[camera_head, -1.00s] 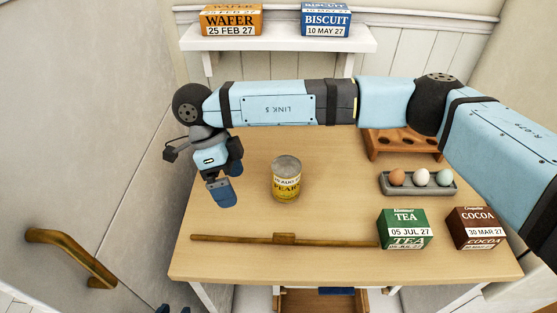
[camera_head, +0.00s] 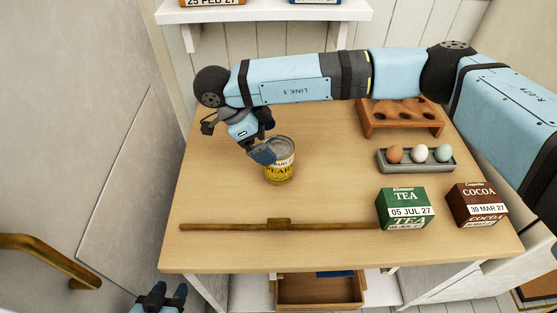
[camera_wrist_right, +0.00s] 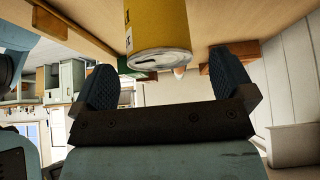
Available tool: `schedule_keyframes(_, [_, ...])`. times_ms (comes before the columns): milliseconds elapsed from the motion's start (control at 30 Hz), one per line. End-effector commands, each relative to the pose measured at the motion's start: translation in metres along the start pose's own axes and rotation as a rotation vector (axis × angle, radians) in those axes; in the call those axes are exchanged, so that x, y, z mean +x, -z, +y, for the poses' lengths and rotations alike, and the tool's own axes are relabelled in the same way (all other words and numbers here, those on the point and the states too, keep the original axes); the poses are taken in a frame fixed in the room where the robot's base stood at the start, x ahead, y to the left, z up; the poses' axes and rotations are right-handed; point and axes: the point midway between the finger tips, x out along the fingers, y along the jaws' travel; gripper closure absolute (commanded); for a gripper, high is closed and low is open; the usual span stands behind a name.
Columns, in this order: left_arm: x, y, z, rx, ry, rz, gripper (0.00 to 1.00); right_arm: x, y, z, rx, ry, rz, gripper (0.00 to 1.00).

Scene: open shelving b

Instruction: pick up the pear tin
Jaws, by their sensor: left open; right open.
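The yellow pear tin (camera_head: 280,168) stands upright on the wooden table, left of the middle. My right gripper (camera_head: 266,152) reaches over from the right and is at the tin's upper left side, one blue finger overlapping its rim. In the right wrist view the tin (camera_wrist_right: 160,35) shows between the two spread fingers of my right gripper (camera_wrist_right: 165,72), with a gap on both sides. I cannot tell whether any finger touches it. My left gripper (camera_head: 163,297) is open and empty, low at the left, off the table.
A thin brown bar (camera_head: 235,226) lies along the table's front. A green tea box (camera_head: 404,209) and a brown cocoa box (camera_head: 476,205) stand at the right. Behind them are a grey egg tray (camera_head: 416,167) and a wooden holed rack (camera_head: 400,121). The table's left part is clear.

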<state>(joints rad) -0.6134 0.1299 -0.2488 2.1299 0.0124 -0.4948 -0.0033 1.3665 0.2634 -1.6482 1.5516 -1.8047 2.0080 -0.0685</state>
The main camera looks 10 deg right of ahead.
Motion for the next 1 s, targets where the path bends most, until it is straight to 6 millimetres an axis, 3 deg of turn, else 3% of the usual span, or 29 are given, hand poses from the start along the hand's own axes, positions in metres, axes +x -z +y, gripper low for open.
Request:
schedule_keyframes(300, [0.001,-0.002,0.0,0.002,0.0,0.001,0.57,0.044,0.005,0.003,0.001,-0.002,0.001,0.0])
schedule_keyframes(533, [0.001,-0.002,0.0,0.003,0.0,0.0,0.57,0.045,0.005,0.002,0.001,0.0,0.0,0.0])
schedule_keyframes(800, [0.001,-0.002,0.0,0.003,0.0,0.0,0.57,0.045,0.005,0.002,0.001,0.0,0.0,0.62])
schedule_keyframes(1000, [0.001,-0.002,0.0,0.003,0.0,0.0,0.57,0.044,0.005,0.002,0.001,0.0,0.0,0.63])
